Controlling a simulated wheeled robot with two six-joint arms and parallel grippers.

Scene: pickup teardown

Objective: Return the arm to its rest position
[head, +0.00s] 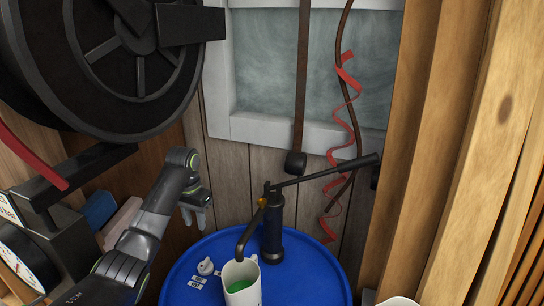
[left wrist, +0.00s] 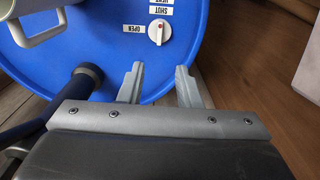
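My left arm (head: 145,235) reaches up from the lower left in the head view. Its left gripper (head: 194,218) hangs beside the blue drum, fingers pointing down. In the left wrist view the two fingers (left wrist: 160,82) stand apart with nothing between them, so the gripper is open and empty. The blue drum (head: 310,272) also shows in the left wrist view (left wrist: 110,45), beyond the fingertips. My right gripper is in neither view.
A dark hand pump (head: 272,235) with a long lever stands on the drum. A white mug (head: 241,272) holding green liquid is under its spout. A white valve knob (head: 205,266) sits nearby. A large black reel (head: 100,60) hangs upper left. Wooden planks (head: 480,120) stand right.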

